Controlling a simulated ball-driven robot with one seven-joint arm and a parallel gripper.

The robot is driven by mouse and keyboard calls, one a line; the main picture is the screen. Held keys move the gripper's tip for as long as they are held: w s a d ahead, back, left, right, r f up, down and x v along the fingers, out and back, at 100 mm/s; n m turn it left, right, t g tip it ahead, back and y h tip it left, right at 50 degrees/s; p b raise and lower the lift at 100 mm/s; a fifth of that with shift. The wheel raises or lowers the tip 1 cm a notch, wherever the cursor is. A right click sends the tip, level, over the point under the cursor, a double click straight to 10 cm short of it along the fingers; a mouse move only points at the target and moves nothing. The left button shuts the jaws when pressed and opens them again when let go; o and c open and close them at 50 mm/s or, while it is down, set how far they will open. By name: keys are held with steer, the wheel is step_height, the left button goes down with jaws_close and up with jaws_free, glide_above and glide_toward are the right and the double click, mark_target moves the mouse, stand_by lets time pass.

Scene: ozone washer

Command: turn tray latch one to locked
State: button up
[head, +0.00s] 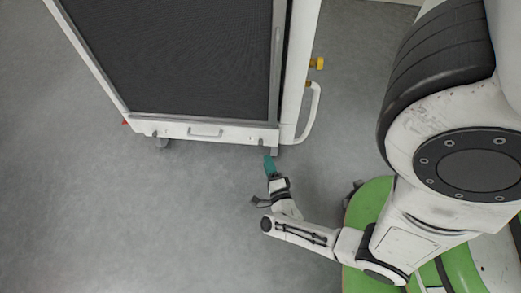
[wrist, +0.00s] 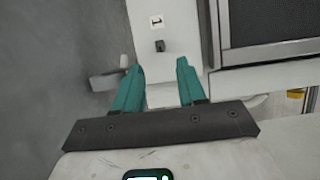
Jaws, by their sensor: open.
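Tray latch one (wrist: 160,46) is a small dark knob on the white panel of the washer, beside a label (wrist: 156,21) marked with a 1 that appears turned in the wrist view. My gripper (wrist: 156,66) has two teal fingers, spread apart with nothing between them. The latch shows just beyond the fingertips, in line with the gap and apart from them. In the head view my gripper (head: 269,158) is just in front of the washer's near right corner. The small knob there (head: 262,141) shows just beyond it. I cannot tell which way the latch is turned.
The washer (head: 218,133) has a dark mesh top (head: 185,55) and a front handle (head: 205,131). Another small knob (head: 154,133) is at the front left. A white bar (head: 314,110) and yellow knob (head: 317,63) stick out on the right side. The floor to the left is clear.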

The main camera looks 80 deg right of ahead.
mark_target(261, 145)
steer(key=b+x, duration=0.2)
steer(key=x, duration=0.5)
steer(key=shift+w+d, duration=0.1)
steer(key=shift+d, duration=0.15)
jaws_close()
